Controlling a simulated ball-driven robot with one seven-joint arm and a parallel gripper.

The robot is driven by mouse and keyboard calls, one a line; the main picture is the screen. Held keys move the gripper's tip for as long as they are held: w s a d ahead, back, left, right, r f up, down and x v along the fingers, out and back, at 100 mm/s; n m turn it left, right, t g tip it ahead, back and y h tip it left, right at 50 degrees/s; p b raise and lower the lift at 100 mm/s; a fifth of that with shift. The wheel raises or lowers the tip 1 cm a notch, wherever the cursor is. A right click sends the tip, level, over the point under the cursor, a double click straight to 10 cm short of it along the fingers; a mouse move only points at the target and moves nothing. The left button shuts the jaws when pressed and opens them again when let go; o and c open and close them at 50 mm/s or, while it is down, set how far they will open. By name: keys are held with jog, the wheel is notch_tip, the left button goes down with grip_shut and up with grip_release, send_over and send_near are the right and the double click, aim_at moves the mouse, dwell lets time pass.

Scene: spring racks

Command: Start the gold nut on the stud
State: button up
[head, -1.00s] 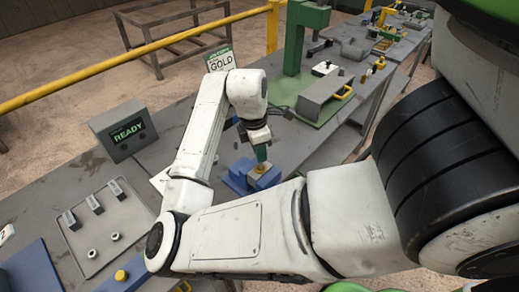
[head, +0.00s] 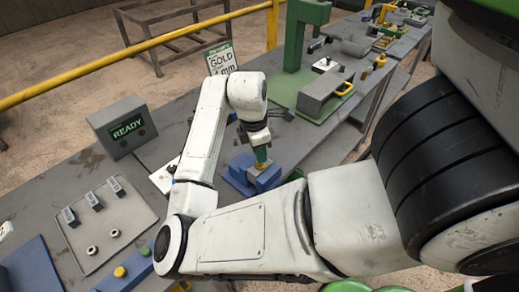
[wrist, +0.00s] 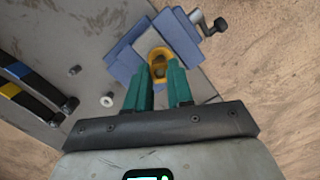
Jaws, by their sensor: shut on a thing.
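My gripper (head: 261,158) points down over a blue vise (head: 236,181) on the bench. In the wrist view its two green fingers (wrist: 161,75) are shut on the gold nut (wrist: 158,54), a yellow ring with a dark middle. The nut is over the grey block in the blue vise (wrist: 122,60). The stud cannot be made out clearly; the nut and fingers cover that spot. I cannot tell whether the nut touches the stud. In the head view the nut is mostly hidden by the fingers.
A sign reading GOLD (head: 222,60) stands behind the arm. A grey box (head: 122,127) shows READY. A grey tray (head: 108,225) with several small parts lies at left. The vise's crank handle (wrist: 213,25) sticks out. A green press (head: 300,45) stands further back.

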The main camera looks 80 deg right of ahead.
jog(key=o, duration=0.9)
jog(key=shift+o, duration=0.4)
jog(key=o, duration=0.4)
jog(key=shift+r+p, duration=0.35)
jog(key=shift+r, duration=3.15)
jog(key=shift+s, duration=0.1)
